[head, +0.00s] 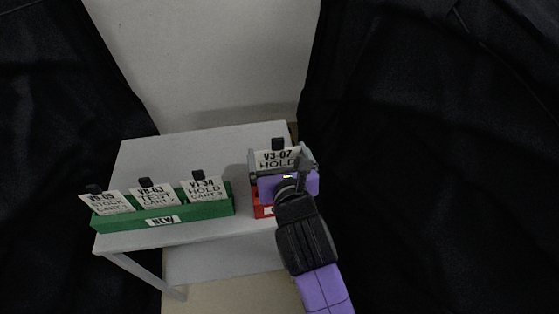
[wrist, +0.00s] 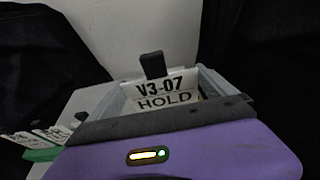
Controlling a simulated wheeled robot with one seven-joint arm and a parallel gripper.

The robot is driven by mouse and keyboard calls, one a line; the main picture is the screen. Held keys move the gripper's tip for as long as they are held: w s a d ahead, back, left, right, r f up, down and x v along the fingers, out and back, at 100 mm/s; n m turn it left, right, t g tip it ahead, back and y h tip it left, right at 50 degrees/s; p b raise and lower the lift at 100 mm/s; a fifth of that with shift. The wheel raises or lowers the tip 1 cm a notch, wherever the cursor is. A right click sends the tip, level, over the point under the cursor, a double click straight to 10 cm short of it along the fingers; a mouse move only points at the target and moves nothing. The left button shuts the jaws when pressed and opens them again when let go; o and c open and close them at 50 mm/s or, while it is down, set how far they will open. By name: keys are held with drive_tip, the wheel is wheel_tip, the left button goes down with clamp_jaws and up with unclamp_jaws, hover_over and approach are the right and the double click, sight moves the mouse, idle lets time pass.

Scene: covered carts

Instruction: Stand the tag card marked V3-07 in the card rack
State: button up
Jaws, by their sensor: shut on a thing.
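The V3-07 HOLD card (head: 276,158), white with a black tab on top, is upright over the right part of the table. It also shows in the wrist view (wrist: 165,92). My gripper (head: 279,152) is shut on this card, with a grey finger at each side of it. The card's lower part is hidden behind my gripper. A red rack (head: 261,198) with a white label sits below and partly behind my gripper. Whether the card touches this rack cannot be seen.
A green rack (head: 222,207) labelled NEW stands on the left of the grey-white table (head: 215,145), holding three tilted cards, V1-34 (head: 204,188) nearest. Black cloth-covered shapes (head: 430,150) flank the table closely. The table's back is clear.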

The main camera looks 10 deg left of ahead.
sight(278, 163)
drive_tip(key=shift+w+a+f+b, duration=0.1)
drive_tip(key=shift+w+f+b, duration=0.3)
drive_tip(key=shift+f+b, duration=0.1)
wheel_tip(278, 163, down, 2)
drive_tip(key=b, duration=0.2)
drive_tip(key=shift+f+b, duration=0.15)
drive_tip(key=shift+b, duration=0.15)
drive_tip(key=shift+f+b, duration=0.95)
drive_tip(key=shift+f, duration=1.65)
drive_tip(key=shift+f+b, duration=0.35)
drive_tip(key=shift+f, duration=0.6)
drive_tip(key=o, duration=1)
drive_tip(key=shift+c, duration=0.2)
drive_tip(key=shift+s, duration=0.1)
